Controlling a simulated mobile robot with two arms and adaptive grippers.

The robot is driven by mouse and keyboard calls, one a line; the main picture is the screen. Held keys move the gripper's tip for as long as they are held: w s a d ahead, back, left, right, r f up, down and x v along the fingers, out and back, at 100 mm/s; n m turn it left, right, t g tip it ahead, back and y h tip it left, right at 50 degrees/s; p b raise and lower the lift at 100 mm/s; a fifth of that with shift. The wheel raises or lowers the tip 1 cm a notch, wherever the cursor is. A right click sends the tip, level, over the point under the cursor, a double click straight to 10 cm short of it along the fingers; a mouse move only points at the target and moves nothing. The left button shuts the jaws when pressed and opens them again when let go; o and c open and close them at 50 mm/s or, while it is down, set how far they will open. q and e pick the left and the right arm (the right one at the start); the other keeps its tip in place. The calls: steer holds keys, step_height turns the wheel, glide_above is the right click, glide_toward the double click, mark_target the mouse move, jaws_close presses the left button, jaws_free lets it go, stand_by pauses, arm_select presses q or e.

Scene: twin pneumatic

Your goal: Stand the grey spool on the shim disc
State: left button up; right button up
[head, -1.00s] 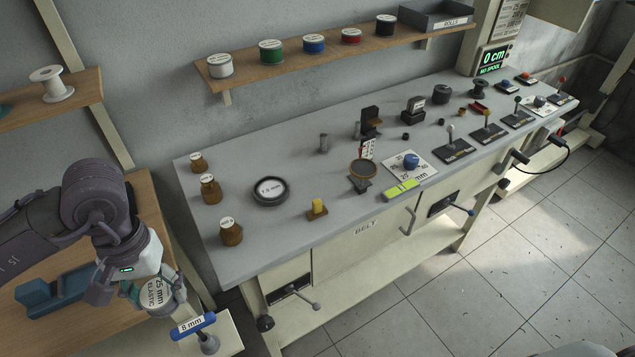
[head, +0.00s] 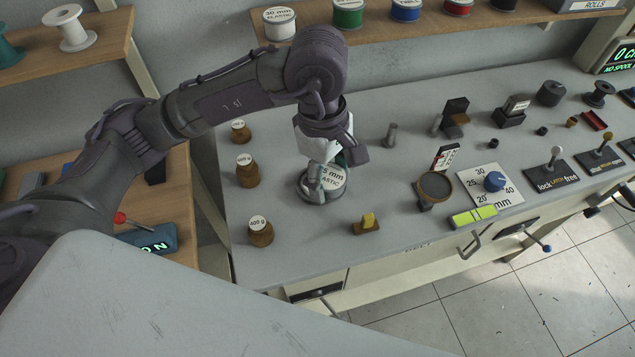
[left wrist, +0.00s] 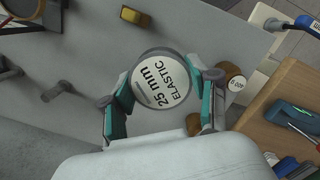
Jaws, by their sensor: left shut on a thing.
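The grey spool (head: 333,180), its top label reading 25 mm ELASTIC, is upright in my left gripper (head: 324,175) over the bench's left half. In the left wrist view the spool (left wrist: 161,84) sits between the two teal-padded fingers, label facing the camera. My left gripper (left wrist: 160,92) is shut on its sides. The shim disc (head: 305,193) is a dark round ring directly below the spool, mostly covered by it and the fingers. I cannot tell whether the spool touches the disc. My right gripper is not in view.
Several brown labelled weights (head: 247,175) stand left of the disc. A yellow block on a small base (head: 367,224) is to the front right. A round dish on a stand (head: 435,187) and a dial plate (head: 493,183) lie farther right. A shelf of spools (head: 347,14) is behind.

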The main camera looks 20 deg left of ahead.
arm_select(q)
steer(key=d+n, duration=0.2)
steer(key=n, duration=0.1)
steer(key=d+n, duration=0.1)
steer(key=shift+w+d+r+n, duration=0.2)
steer(key=shift+d+r+n, duration=0.1)
steer(key=shift+n, duration=0.1)
steer(key=w+a+f+n, duration=0.1)
steer(key=w+a+f, duration=0.1)
steer(key=w+a+f+n+p, duration=0.1)
steer(key=a+f, duration=0.1)
steer(key=a, duration=0.1)
steer(key=w+a+f+n+t+p, duration=0.1)
steer(key=w+a+f+n, duration=0.1)
steer(key=shift+w+a, duration=0.3)
steer(key=shift+w, duration=0.05)
steer(key=shift+w+a+f, duration=0.1)
steer(key=shift+w+f, duration=0.05)
step_height(320, 180, down, 3)
steer(key=shift+f+p, duration=0.1)
steer(key=shift+p, duration=0.7)
steer(key=shift+f, duration=0.4)
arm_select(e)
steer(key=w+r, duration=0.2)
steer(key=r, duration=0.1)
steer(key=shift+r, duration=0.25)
